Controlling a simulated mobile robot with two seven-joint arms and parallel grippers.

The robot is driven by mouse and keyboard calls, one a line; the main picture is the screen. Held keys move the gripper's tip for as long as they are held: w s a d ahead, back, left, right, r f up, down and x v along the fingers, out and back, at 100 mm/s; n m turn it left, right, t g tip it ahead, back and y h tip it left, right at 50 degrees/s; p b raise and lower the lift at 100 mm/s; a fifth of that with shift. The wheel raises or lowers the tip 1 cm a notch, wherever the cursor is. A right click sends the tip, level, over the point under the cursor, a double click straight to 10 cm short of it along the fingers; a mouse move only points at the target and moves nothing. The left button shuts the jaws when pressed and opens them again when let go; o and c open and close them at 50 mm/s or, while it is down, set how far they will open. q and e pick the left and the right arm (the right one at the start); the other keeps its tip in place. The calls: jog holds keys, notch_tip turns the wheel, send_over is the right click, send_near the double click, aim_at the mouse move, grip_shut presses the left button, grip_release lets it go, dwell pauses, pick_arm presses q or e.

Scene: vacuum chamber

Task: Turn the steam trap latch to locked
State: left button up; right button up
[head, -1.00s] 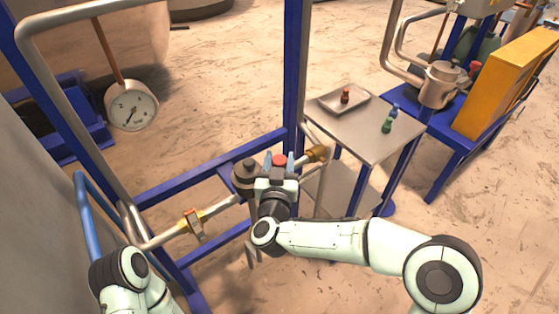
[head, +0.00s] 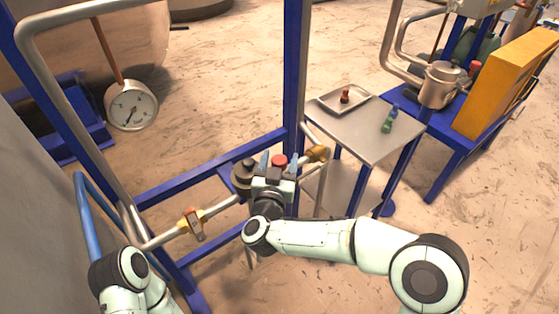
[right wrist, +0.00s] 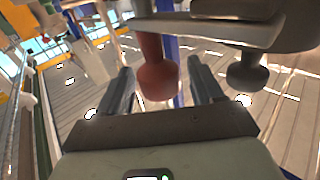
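The steam trap (head: 243,178) is a dark, round-topped body in the pipe run on the blue frame. A red knob (head: 279,160) shows just right of it. In the right wrist view the red knob (right wrist: 157,78) sits on a grey metal bar (right wrist: 205,32). My right gripper (head: 278,163) is open, with one finger on each side of the red knob and visible gaps in the right wrist view (right wrist: 162,92). I cannot tell the latch's lock state. My left arm shows at the lower left; its gripper is not visible.
An orange-tagged valve (head: 193,222) and a brass fitting (head: 317,154) sit on the pipe. A pressure gauge (head: 131,106) hangs at left. A side table (head: 370,140) holds a tray (head: 328,103) and a green-blue item (head: 388,122). Blue frame posts stand close to my right arm.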

jog(key=s+a+b, duration=0.1)
jog(key=s+a, duration=0.1)
jog(key=s, duration=1.1)
jog(key=shift+a, duration=0.15)
jog(key=d+f+n+g+y+p, duration=0.1)
jog(key=d+f+g+y+p, duration=0.2)
jog(key=f, duration=1)
jog(key=d+f+g+y+p, duration=0.15)
jog(key=d+f+g, duration=0.3)
jog(key=f, duration=0.75)
jog(key=s+d+f+m+g+p, duration=0.1)
jog(key=s+d+f+g, duration=0.1)
jog(key=s, duration=0.6)
jog(key=s+d+f+m+g+y+p, duration=0.1)
jog(key=s+d+f+g+p, duration=0.1)
jog(key=s+f+g, duration=0.3)
jog(key=s+d+f+m+g+y+p, duration=0.1)
jog(key=s+f, duration=0.5)
jog(key=s, duration=0.6)
jog(key=d+g+p, duration=0.1)
jog(key=d+g, duration=0.1)
jog(key=g, duration=0.1)
jog(key=shift+f, duration=0.25)
